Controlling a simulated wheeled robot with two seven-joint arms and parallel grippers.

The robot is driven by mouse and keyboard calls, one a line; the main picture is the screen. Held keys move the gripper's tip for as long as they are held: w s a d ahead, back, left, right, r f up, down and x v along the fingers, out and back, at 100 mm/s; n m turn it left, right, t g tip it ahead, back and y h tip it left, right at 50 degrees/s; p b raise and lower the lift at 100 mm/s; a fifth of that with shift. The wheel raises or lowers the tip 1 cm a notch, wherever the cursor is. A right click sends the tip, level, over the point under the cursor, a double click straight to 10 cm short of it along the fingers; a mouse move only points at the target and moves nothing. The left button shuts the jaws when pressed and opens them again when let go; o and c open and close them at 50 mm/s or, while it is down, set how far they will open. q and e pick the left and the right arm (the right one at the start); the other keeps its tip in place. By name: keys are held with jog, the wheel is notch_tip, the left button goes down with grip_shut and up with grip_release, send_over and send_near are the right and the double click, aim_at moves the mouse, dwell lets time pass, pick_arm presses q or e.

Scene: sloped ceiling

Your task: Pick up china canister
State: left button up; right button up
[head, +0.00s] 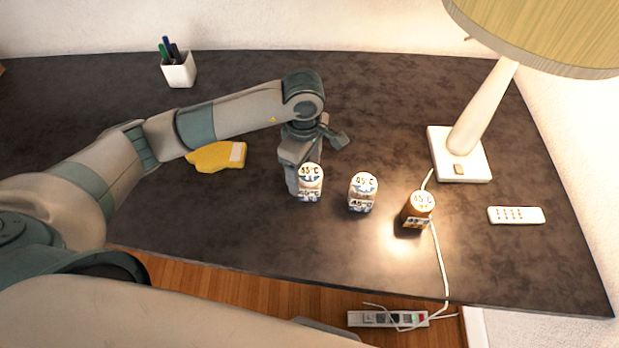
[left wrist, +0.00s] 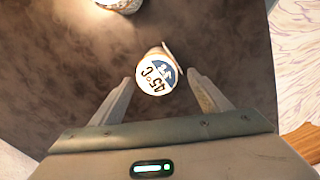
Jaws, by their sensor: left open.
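A white china canister (head: 310,184) with blue markings and a "45°C" label stands upright on the dark desk. A similar white and blue canister (head: 363,193) stands to its right, and a brown canister (head: 417,211) stands further right. My left gripper (head: 296,172) is open, pointing down at the leftmost canister, which partly hides its fingers. In the left wrist view this canister (left wrist: 155,76) shows between the two spread fingertips, with a visible gap to each. Whether it is fully inside the jaws is unclear. My right gripper is not in view.
A yellow item (head: 216,157) lies left of my gripper. A lamp (head: 460,155) and a white remote (head: 516,215) are at the right, with a white cable (head: 440,260) beside the brown canister. A pen cup (head: 179,71) stands at the back. The desk's front left is clear.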

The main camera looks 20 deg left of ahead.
pick_arm(q)
jog(key=shift+f, duration=0.15)
jog(key=shift+d+f+p, duration=0.3)
jog(key=shift+f+p, duration=0.25)
jog(key=shift+p, duration=0.2)
jog(key=f, duration=0.1)
jog(key=f+p, duration=0.1)
jog(key=f, duration=0.1)
jog(key=shift+d, duration=0.25)
jog(key=shift+f, duration=0.45)
jog(key=c, duration=1.3)
